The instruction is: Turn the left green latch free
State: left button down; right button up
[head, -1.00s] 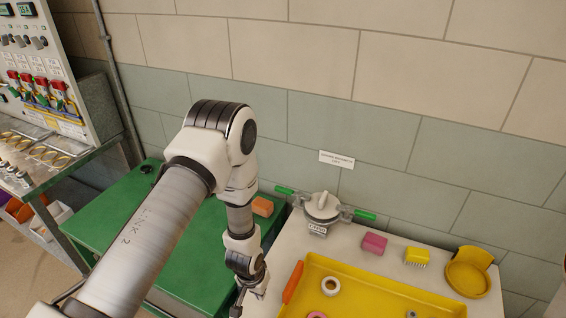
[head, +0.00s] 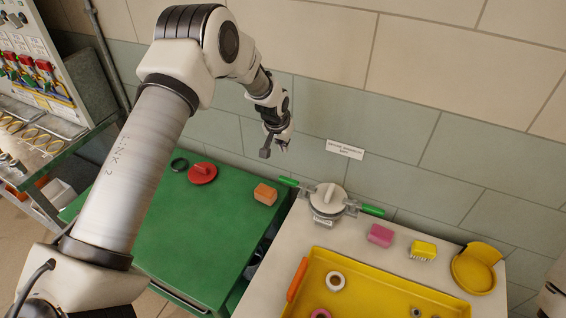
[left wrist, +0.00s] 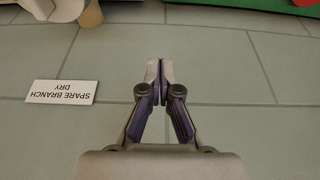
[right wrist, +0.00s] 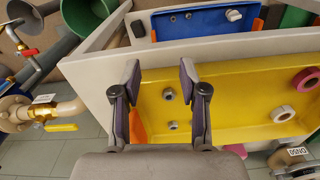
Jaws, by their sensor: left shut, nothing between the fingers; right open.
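The left green latch (head: 288,181) sticks out on the left side of a pale round cover (head: 329,197) in the head view, by the wall at the back of the white counter. A second green latch (head: 372,210) is on the cover's right side. My left gripper (head: 273,150) is shut and empty, raised above and slightly left of the left latch, apart from it. In the left wrist view its fingertips (left wrist: 160,70) meet in front of bare wall tiles; no green latch is clear there. My right gripper (right wrist: 160,75) is open and empty over a yellow tray (right wrist: 240,90).
The green cabinet (head: 190,245) left of the counter bears a red disc (head: 202,173) and an orange block (head: 265,193). On the counter are a pink block (head: 381,235), a yellow brush (head: 423,250) and a yellow dish (head: 474,272). A label (head: 345,148) hangs on the wall.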

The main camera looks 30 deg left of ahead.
aim_at(297, 187)
pick_arm(q)
notch_tip(297, 187, down, 10)
jog(key=b, duration=0.4)
jog(key=shift+s+b, duration=0.15)
jog(key=shift+b, duration=0.2)
jog(key=shift+s+r, duration=0.1)
jog(key=shift+r, duration=0.05)
